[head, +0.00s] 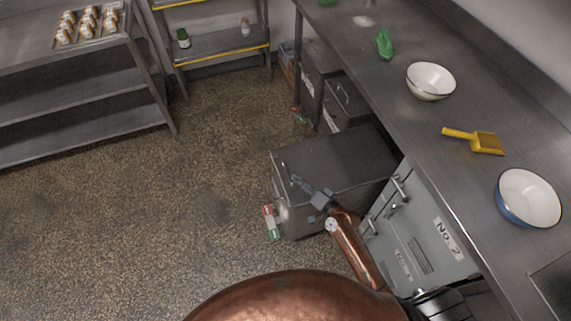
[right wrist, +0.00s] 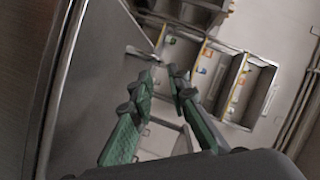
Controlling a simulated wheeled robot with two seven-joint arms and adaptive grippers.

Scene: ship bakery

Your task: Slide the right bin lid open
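A grey metal bin (head: 305,217) stands on the floor beside the counter, its flat dark top (head: 340,155) facing up. More grey box-shaped bins (head: 347,103) stand behind it under the counter. I cannot tell for certain which one is the right bin, nor make out a separate lid edge. My right gripper (head: 293,180) reaches in on a copper arm and appears over the near bin's front left part; contact cannot be told. In the right wrist view its green-padded fingers (right wrist: 166,75) are apart with nothing between them. My left gripper is not in view.
The steel counter (head: 400,115) on the right holds bowls (head: 431,81), a yellow scoop (head: 486,143) and a green bottle (head: 384,44). A cabinet marked No. 2 (head: 425,235) is close to my right arm. Small packages (head: 271,222) lie by the bin. Floor on the left is clear.

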